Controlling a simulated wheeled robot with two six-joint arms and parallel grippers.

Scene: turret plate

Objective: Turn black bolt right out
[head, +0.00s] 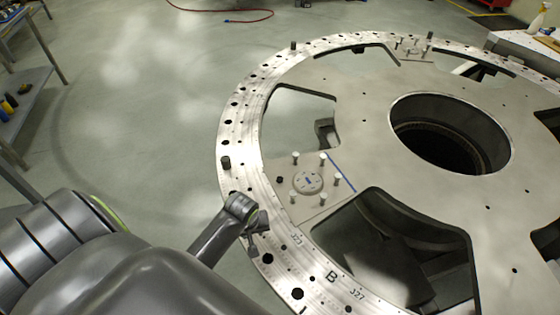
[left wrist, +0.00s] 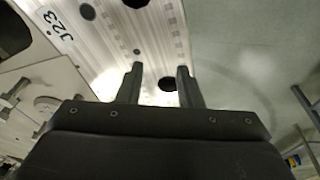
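The turret plate is a large metal ring (head: 233,135) with holes along its rim. A black bolt (head: 226,162) stands upright in the rim, up and left of my left gripper in the head view. Two more black bolts stand on the far rim, one at the far left (head: 293,46) and one at the far right (head: 430,36). My left gripper (head: 257,240) is over the near left rim, apart from these bolts. In the left wrist view its fingers (left wrist: 160,69) are apart with nothing between them, above the rim near a dark hole (left wrist: 167,84). My right gripper is not in view.
A small plate with several light pins (head: 308,182) sits inward of the rim. Large cutouts (head: 385,250) and a round central opening (head: 450,135) break the plate. A shelf (head: 25,85) stands at the left; a red hose (head: 225,14) lies on open floor.

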